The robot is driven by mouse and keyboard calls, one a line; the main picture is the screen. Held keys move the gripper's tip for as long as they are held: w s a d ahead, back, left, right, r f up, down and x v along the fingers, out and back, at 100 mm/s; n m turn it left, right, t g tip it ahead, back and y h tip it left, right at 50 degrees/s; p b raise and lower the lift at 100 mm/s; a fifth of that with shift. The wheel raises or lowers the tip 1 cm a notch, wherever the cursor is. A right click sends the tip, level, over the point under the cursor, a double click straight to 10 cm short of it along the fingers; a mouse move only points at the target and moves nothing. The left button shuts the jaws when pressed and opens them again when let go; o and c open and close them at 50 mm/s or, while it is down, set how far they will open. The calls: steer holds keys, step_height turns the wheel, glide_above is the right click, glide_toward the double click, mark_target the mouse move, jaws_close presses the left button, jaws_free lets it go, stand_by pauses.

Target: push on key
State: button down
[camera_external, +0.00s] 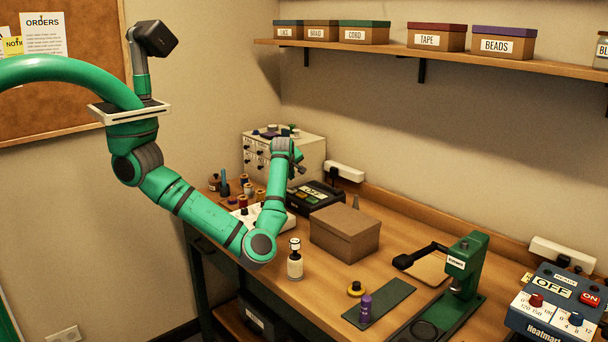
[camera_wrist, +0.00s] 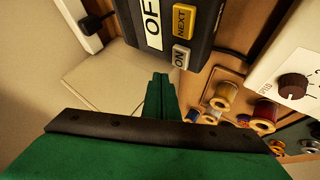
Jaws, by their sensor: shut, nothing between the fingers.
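In the wrist view a dark device shows a white OFF label (camera_wrist: 153,20), a yellow NEXT key (camera_wrist: 184,22) and a pale grey ON key (camera_wrist: 181,56). My gripper (camera_wrist: 160,78) is shut and empty, its green fingertips just below and left of the ON key in the picture. I cannot tell whether the tips touch the device. In the external view my gripper (camera_external: 300,166) is at the back left of the table, above a dark device (camera_external: 313,196). A second device, blue-grey, at the far right also has an OFF label (camera_external: 552,287) and a red ON key (camera_external: 590,298).
Thread spools (camera_wrist: 222,96) and a white unit with a brown knob (camera_wrist: 293,87) lie to the right in the wrist view. A cardboard box (camera_external: 345,232), a bottle (camera_external: 295,260) and a green press (camera_external: 466,265) stand on the table. A beige machine (camera_external: 311,152) is behind my gripper.

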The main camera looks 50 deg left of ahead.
mark_target(291, 190)
step_height(291, 190, up, 4)
steer(key=shift+f, duration=0.1)
stand_by(0.4)
